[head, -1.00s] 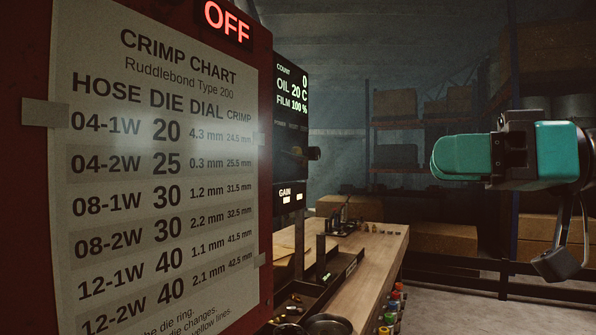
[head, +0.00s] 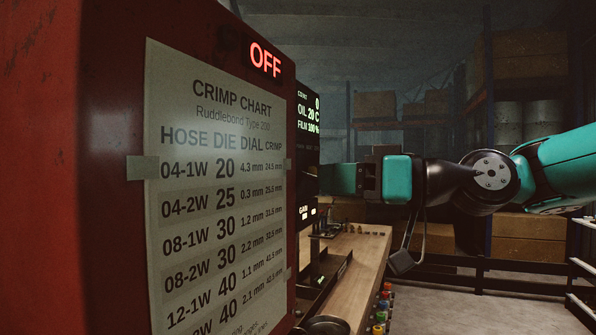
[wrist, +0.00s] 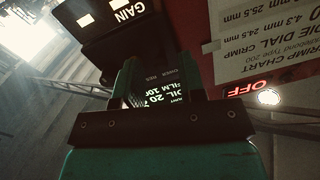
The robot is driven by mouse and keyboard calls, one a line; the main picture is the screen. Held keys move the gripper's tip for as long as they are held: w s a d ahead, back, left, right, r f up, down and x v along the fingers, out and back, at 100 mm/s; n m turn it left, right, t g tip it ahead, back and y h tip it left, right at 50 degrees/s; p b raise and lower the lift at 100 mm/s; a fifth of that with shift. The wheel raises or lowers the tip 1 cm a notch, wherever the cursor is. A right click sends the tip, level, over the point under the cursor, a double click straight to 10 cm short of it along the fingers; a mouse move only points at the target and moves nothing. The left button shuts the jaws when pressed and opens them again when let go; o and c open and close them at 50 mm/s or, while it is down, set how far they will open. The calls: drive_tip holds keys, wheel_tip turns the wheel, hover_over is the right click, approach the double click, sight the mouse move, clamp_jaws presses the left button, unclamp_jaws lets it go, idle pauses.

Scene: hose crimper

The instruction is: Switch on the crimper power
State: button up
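The crimper (head: 110,150) is a red cabinet on the left, with a lit red OFF sign (head: 265,60). The sign shows upside down in the wrist view (wrist: 248,89). Its black control panel (head: 307,150) faces right and is seen very edge-on. My gripper (head: 326,180) is level, its teal fingers pointing left at this panel. In the wrist view my gripper (wrist: 158,72) is open, with panel lettering and the lit display (wrist: 160,92) visible between the fingers. The power switch itself cannot be made out. I cannot tell whether the fingertips touch the panel.
A paper crimp chart (head: 215,200) is taped to the cabinet's side. A GAIN panel (wrist: 110,20) lies beyond the fingertips in the wrist view. Open floor lies to the right.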

drive_tip(key=shift+x, duration=0.9)
